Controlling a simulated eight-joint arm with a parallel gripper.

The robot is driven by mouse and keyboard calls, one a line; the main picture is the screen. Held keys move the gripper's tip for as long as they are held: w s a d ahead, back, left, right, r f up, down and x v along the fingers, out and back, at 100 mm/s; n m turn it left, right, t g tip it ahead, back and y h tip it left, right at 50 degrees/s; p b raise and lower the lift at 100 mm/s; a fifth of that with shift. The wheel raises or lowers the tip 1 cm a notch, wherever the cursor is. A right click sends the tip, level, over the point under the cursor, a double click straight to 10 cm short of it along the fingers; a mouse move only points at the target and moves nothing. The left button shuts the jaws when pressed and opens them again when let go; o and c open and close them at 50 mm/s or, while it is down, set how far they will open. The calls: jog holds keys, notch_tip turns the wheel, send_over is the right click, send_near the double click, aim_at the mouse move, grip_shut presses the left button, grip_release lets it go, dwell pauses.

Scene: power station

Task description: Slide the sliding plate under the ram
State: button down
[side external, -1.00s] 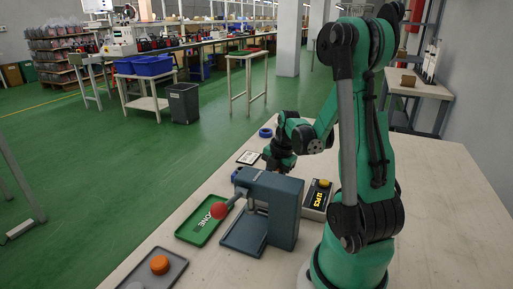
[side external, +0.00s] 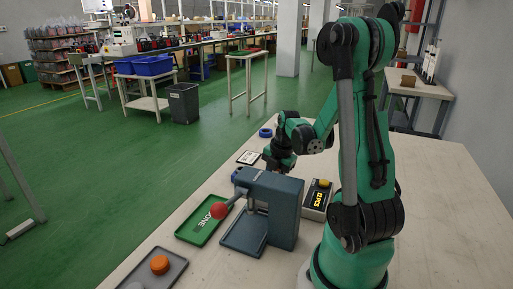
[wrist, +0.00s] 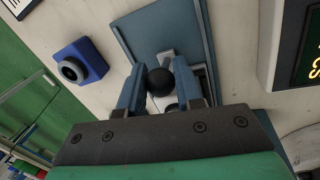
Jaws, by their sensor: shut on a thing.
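My gripper (wrist: 160,82) is shut on a round black knob (wrist: 160,82), which sits between its two blue fingers in the wrist view. The knob appears to belong to the sliding plate; a small grey piece (wrist: 167,57) shows just beyond it. A blue-grey base (wrist: 180,20) lies beyond and below the fingers. In the side view the blue-grey press (side external: 285,215) stands on the table, with a red-ball lever (side external: 218,211) at its left. My gripper (side external: 277,166) is at its far side. The ram and most of the sliding plate are hidden or cannot be made out.
A green tray (side external: 192,233) lies left of the press, and a grey tray (side external: 176,270) with an orange piece stands nearer. A counter box (side external: 319,211) with a lit display is at the right. A blue block (wrist: 80,62) sits close to the base. A blue ring (side external: 265,132) lies farther back.

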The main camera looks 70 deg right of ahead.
dwell(0.3)
jog(key=a, duration=0.4)
jog(key=shift+a, duration=0.1)
jog(key=c, duration=0.6)
grip_release()
jog(key=shift+r, duration=0.1)
jog(key=shift+s+a+r, duration=0.1)
jog(key=shift+s+r, duration=0.1)
jog(key=shift+r, duration=0.7)
jog(key=shift+s+d+r, duration=0.1)
jog(key=shift+s+r, duration=0.05)
jog(key=shift+r, duration=0.75)
jog(key=shift+s+a+r, duration=0.1)
jog(key=shift+s+r, duration=0.1)
jog(key=shift+r, duration=0.7)
